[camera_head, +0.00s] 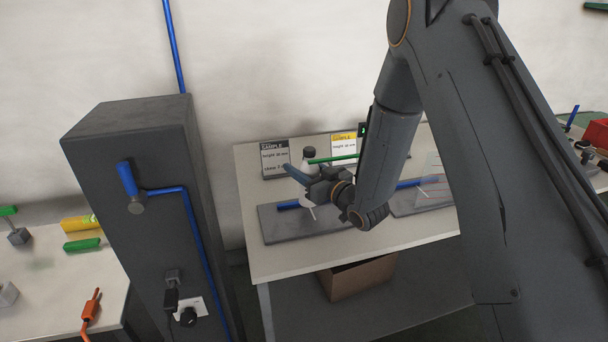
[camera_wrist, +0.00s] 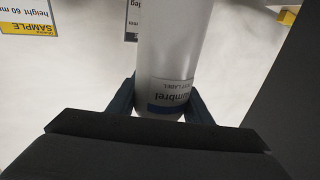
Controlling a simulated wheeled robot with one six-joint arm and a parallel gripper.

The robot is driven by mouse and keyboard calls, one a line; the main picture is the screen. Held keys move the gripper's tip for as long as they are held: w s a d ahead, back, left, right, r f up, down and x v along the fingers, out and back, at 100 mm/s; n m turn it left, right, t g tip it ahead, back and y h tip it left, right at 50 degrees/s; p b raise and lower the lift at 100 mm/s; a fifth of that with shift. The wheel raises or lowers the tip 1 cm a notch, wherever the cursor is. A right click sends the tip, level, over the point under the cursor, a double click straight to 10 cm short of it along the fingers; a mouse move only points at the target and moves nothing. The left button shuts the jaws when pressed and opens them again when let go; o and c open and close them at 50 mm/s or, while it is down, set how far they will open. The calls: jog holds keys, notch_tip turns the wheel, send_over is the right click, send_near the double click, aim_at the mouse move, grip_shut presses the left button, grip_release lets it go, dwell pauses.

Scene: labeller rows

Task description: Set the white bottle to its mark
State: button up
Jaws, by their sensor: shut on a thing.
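The white bottle (camera_head: 307,164) has a black cap and stands roughly upright over the left grey plate (camera_head: 272,224) on the bench. In the wrist view the bottle (camera_wrist: 168,45) fills the middle, with a white and blue printed label low on it, upside down in the picture. My gripper (camera_head: 303,175) is shut on the bottle, and in the wrist view my gripper's fingers (camera_wrist: 160,100) press its two sides. I cannot tell whether the bottle's base touches the plate. No mark can be made out under it.
A dark-headed sample card (camera_head: 275,158) and a yellow-headed one (camera_head: 343,148) stand behind the plates. A green bar (camera_head: 333,159) runs beside the bottle. A tall dark cabinet (camera_head: 135,150) with a blue lever rises at the left. A cardboard box (camera_head: 357,278) sits below the bench top.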

jog(key=shift+w+d+f, duration=0.1)
jog(key=shift+d+f, duration=0.05)
jog(key=shift+d, duration=0.3)
jog(key=shift+f+p, duration=0.85)
jog(key=shift+f, duration=0.75)
jog(key=shift+a, duration=0.1)
jog(key=shift+f, duration=0.2)
jog(key=o, duration=1)
